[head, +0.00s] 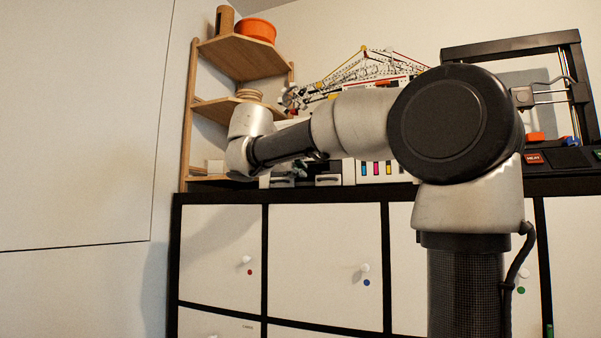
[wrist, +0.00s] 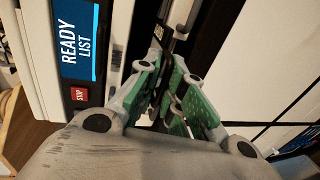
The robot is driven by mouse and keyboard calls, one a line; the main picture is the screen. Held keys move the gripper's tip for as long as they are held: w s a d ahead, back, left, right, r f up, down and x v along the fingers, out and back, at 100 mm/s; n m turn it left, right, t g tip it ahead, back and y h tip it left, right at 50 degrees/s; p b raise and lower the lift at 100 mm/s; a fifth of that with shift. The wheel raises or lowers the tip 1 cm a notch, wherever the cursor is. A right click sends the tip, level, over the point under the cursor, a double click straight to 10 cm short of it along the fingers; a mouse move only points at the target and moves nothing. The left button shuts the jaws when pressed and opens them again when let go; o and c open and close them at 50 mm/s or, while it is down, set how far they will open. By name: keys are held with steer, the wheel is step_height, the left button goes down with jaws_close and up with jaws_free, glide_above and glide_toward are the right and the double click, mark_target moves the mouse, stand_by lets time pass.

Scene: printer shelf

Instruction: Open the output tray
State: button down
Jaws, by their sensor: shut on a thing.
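The white printer (head: 348,172) stands on top of the dark-framed cabinet, mostly hidden behind my arm in the head view. In the wrist view its front (wrist: 112,45) carries a blue screen reading "READY LIST" and a red STOP button (wrist: 79,94). My gripper (wrist: 170,62), with green-padded fingers, is at the printer's front beside the screen panel. Its fingers are closed on a part of the output tray (wrist: 181,12). The fingers hide most of the grip, and how far the tray is out cannot be told. In the head view my gripper (head: 287,173) is small and partly hidden.
A wooden corner shelf (head: 240,57) holding an orange bowl (head: 255,29) stands left of the printer. A crane model (head: 365,68) sits behind my arm. A black-framed 3D printer (head: 512,44) stands at right. Cabinet doors (head: 325,262) with knobs lie below.

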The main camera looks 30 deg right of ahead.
steer(key=f+v, duration=0.1)
steer(key=v, duration=0.5)
steer(key=shift+a+f, duration=0.2)
steer(key=shift+f, duration=0.35)
steer(key=shift+s, duration=0.15)
steer(key=c, duration=1.7)
jaws_free()
steer(key=shift+o, duration=0.2)
steer(key=shift+r, duration=0.1)
steer(key=v, duration=1.2)
